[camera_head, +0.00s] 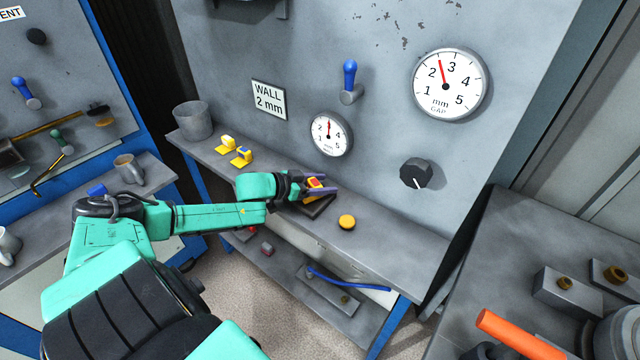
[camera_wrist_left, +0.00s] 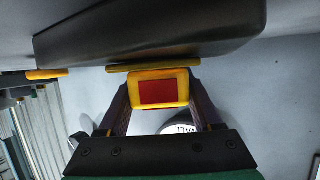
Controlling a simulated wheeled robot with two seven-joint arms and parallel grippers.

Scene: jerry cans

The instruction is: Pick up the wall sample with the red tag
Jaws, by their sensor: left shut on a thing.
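The wall sample with the red tag (camera_head: 315,183) is a small yellow piece with a red face. It is between the fingers of my left gripper (camera_head: 318,188), just above the grey shelf. In the left wrist view the red-tagged sample (camera_wrist_left: 158,92) sits between both fingers of my left gripper (camera_wrist_left: 160,100), which is shut on it. A dark flat pad (camera_head: 318,207) lies beside and below the gripper. My right gripper is not in view.
A grey cup (camera_head: 193,120) stands at the shelf's left end. A yellow round button (camera_head: 347,222) is right of the gripper. The panel behind carries gauges (camera_head: 330,134), a blue lever (camera_head: 349,80) and a black knob (camera_head: 416,174). An orange handle (camera_head: 515,335) shows at lower right.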

